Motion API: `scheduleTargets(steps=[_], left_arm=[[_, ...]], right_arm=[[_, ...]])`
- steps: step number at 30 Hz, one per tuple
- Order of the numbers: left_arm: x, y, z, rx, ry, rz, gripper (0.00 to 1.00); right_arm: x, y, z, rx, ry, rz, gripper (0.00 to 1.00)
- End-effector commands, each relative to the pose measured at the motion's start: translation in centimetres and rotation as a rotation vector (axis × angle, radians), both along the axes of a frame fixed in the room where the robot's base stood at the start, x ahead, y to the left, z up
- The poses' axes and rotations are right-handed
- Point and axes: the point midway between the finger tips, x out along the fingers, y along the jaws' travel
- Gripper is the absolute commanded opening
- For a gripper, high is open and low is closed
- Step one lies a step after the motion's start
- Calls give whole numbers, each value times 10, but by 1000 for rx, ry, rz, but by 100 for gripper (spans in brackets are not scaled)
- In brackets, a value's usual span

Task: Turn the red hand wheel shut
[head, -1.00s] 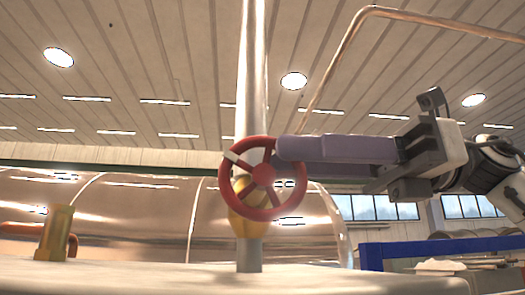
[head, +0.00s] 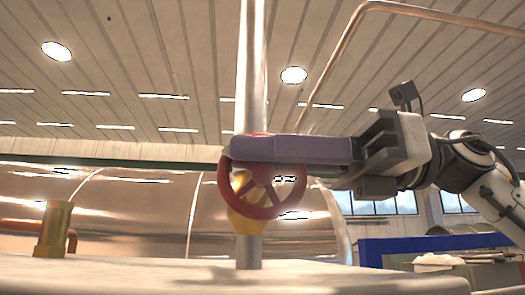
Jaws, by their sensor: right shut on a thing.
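The red hand wheel (head: 262,211) sits on a brass-coloured valve body (head: 243,215) on a vertical pipe, near the middle of the head view. My right gripper (head: 240,149) comes in from the right, its long purple-grey fingers lying level across the top of the wheel. It is shut on the upper rim. The fingers hide most of the upper rim; the lower rim and some spokes show below them. My left gripper is not in view.
A pale flat surface (head: 150,272) runs along the bottom. A brass fitting (head: 54,229) stands at the left. A large shiny copper-toned vessel (head: 130,210) lies behind. A blue frame (head: 390,246) is at the lower right. A thin copper pipe (head: 335,65) bends overhead.

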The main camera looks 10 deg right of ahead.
Motion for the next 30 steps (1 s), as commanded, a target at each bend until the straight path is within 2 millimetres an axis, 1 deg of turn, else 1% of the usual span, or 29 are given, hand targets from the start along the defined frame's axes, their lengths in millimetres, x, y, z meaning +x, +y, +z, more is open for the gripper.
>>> scheduleTargets(steps=[3,6,9,13,16,21,27,28,30], left_arm=[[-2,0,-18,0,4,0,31],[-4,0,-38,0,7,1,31],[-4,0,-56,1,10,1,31],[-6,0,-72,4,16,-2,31],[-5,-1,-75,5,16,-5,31],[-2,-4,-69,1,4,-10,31],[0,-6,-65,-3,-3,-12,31],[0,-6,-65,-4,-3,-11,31],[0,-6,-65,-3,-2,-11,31]], right_arm=[[0,0,-7,49,2,2,0],[0,-2,-11,128,2,3,0],[0,-4,-11,213,3,3,0],[0,-6,-8,307,2,3,0],[-1,-7,-6,349,1,3,0],[0,-8,-2,370,1,1,0],[0,-8,-1,369,1,0,0],[0,-8,-1,369,1,0,14],[0,-8,-1,369,1,0,26]])
